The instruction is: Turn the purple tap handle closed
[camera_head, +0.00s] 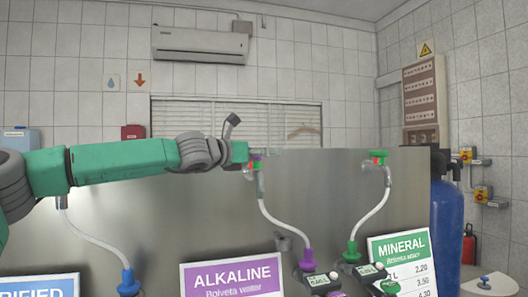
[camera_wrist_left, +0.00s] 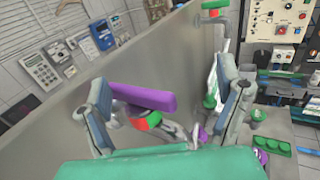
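The purple tap handle (camera_wrist_left: 143,97) shows in the left wrist view as a flat bar over a red and green collar. In the head view the tap (camera_head: 256,161) is partly hidden behind my left arm's end. My left gripper (camera_wrist_left: 168,112) is open, with one finger left of the handle and the other well to its right. The handle lies between the fingers, nearer the left one; I cannot tell whether they touch. In the head view my left gripper (camera_head: 262,152) reaches the tap from the left. My right gripper is not in view.
A steel panel (camera_head: 330,190) carries the taps. A green tap (camera_head: 377,160) is to the right. Clear hoses run down to purple (camera_head: 306,258) and green connectors. An ALKALINE sign (camera_head: 232,277) and a MINERAL sign (camera_head: 402,262) stand in front.

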